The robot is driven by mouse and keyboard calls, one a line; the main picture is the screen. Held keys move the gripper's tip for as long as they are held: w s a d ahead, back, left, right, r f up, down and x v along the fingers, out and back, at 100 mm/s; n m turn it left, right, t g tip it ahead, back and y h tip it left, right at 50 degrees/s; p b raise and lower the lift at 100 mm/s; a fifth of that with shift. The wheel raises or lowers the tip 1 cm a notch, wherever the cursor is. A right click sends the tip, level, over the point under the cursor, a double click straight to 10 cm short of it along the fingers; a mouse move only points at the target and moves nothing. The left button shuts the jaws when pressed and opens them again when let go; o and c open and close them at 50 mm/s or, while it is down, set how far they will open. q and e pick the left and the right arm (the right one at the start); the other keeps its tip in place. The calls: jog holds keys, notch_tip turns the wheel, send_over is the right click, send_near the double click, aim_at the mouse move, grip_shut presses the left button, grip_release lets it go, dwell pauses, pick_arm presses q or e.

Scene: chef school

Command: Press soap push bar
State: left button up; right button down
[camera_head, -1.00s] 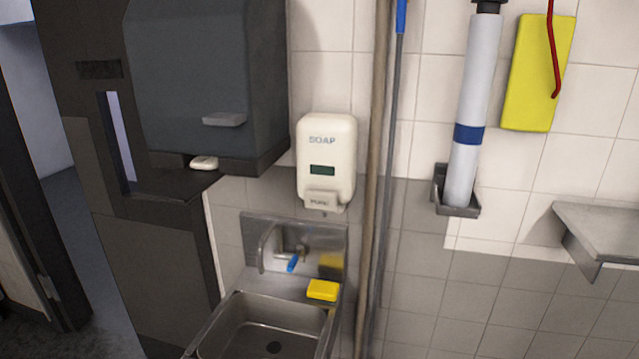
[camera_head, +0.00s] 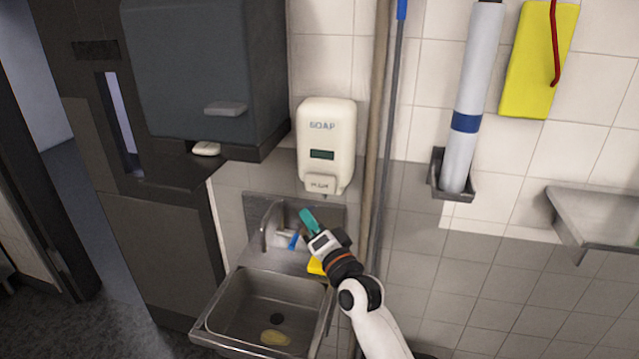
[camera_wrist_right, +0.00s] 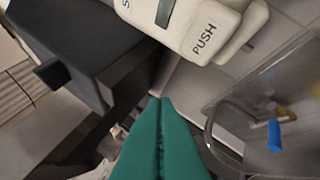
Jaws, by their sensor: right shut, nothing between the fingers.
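A cream soap dispenser (camera_head: 326,142) is mounted on the tiled wall above the sink. Its push bar (camera_head: 320,184) is at the bottom of the housing. In the right wrist view the bar, marked PUSH (camera_wrist_right: 205,40), is at the top right, tilted, beyond the fingertips. My right gripper (camera_head: 307,217), with teal fingers, is shut and empty. It is below and slightly left of the push bar in the head view, apart from it in the right wrist view, where its fingers (camera_wrist_right: 160,106) point up. My left gripper is not in view.
A steel sink (camera_head: 262,310) with a blue-handled faucet (camera_head: 293,240) lies below the dispenser. A yellow sponge (camera_head: 315,267) is partly hidden behind my right gripper. Two upright poles (camera_head: 372,150) stand right of the dispenser. A dark cabinet (camera_head: 205,75) hangs to the left.

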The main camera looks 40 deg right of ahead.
aim_at(312, 183)
jog(key=shift+d+r, duration=0.1)
jog(key=shift+r, duration=0.1)
jog(key=shift+w+d+b, duration=1.1)
jog(key=shift+w+d, duration=0.35)
jog(key=shift+d, duration=0.25)
jog(key=shift+w+d+b, duration=1.1)
jog(key=shift+w+d, duration=0.35)
jog(key=shift+d, duration=0.2)
jog(key=shift+w+d, duration=0.25)
jog(key=shift+d, duration=0.05)
